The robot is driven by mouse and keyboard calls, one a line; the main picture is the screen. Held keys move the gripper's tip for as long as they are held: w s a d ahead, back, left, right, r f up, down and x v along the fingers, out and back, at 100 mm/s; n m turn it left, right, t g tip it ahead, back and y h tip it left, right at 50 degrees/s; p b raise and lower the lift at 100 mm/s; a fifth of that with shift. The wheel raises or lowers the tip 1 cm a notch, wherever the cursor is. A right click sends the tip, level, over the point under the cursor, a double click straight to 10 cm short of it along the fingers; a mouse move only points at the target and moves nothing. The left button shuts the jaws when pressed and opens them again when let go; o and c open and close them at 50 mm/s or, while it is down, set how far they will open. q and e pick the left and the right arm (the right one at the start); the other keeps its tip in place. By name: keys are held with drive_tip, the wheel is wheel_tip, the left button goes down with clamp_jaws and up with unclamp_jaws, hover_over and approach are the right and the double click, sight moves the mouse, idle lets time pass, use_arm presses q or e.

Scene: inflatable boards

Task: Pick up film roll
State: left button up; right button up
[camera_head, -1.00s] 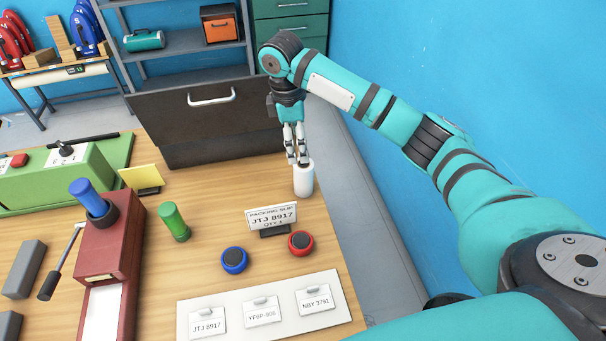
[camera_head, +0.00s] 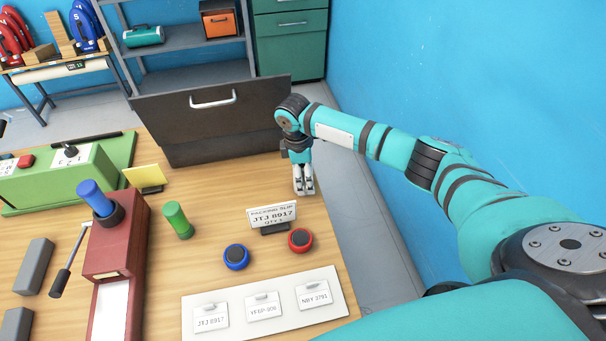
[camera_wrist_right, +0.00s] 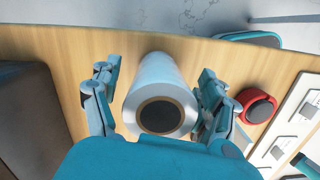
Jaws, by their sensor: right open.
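The film roll (camera_wrist_right: 155,75) is a white cylinder with a dark core in a tan ring at its near end. In the right wrist view it stands on the wooden table between the two fingers of my right gripper (camera_wrist_right: 160,90). The fingers are apart, one on each side, with narrow gaps that look clear of the roll. In the head view my right gripper (camera_head: 304,188) points down at the table's right edge and hides most or all of the roll. My left gripper is not in view.
A green cylinder (camera_head: 176,219) and a red press (camera_head: 117,240) are further left.

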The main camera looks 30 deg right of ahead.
drive_tip(key=c, duration=1.4)
drive_tip(key=shift+r, duration=0.1)
